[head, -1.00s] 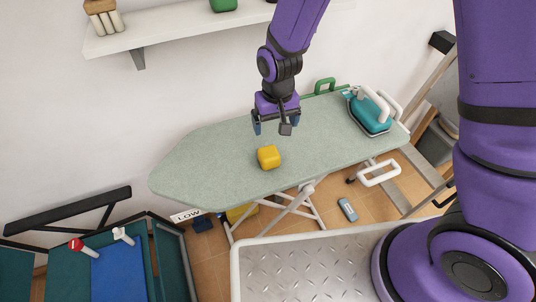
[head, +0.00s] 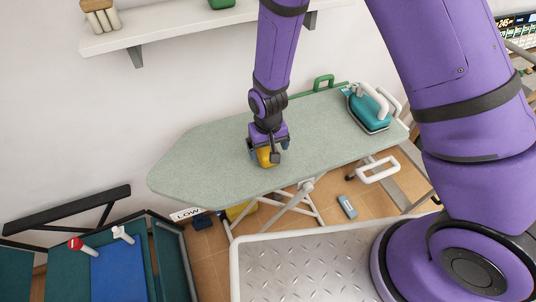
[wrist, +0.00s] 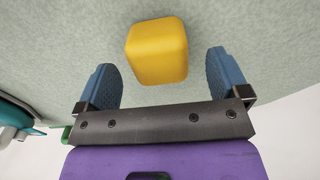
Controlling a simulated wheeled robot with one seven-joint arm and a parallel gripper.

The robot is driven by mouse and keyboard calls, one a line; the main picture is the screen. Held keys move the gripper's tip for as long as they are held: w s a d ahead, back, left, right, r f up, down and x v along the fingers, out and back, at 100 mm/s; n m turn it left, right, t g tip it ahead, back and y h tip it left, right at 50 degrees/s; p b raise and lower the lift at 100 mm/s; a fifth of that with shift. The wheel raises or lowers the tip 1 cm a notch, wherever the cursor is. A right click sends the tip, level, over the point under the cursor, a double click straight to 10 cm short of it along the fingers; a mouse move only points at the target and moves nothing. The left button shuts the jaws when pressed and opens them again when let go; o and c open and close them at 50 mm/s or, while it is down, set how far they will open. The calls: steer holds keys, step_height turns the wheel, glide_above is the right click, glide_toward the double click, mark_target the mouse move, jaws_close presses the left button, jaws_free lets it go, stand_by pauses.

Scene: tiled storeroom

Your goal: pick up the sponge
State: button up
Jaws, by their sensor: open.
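The sponge is a yellow block with rounded edges. In the head view the sponge (head: 264,157) lies on the green ironing board (head: 205,160), partly hidden behind my gripper (head: 268,153). In the wrist view the sponge (wrist: 157,52) is just ahead of the opening between the two blue fingers of my gripper (wrist: 165,75). The fingers are spread apart, one on either side of its line, with gaps between them and the sponge. My gripper is open and empty, low over the board.
A teal iron (head: 370,107) stands at the board's right end, near a green handle (head: 323,82). A wall shelf (head: 150,32) hangs behind. A grey metal-topped surface (head: 300,262) is in front. The board's left part is bare.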

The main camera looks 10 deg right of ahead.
mark_target(268, 149)
steer(key=shift+w+f, duration=0.2)
steer(key=shift+f, duration=1.8)
steer(key=c, duration=1)
steer(key=shift+r, duration=0.1)
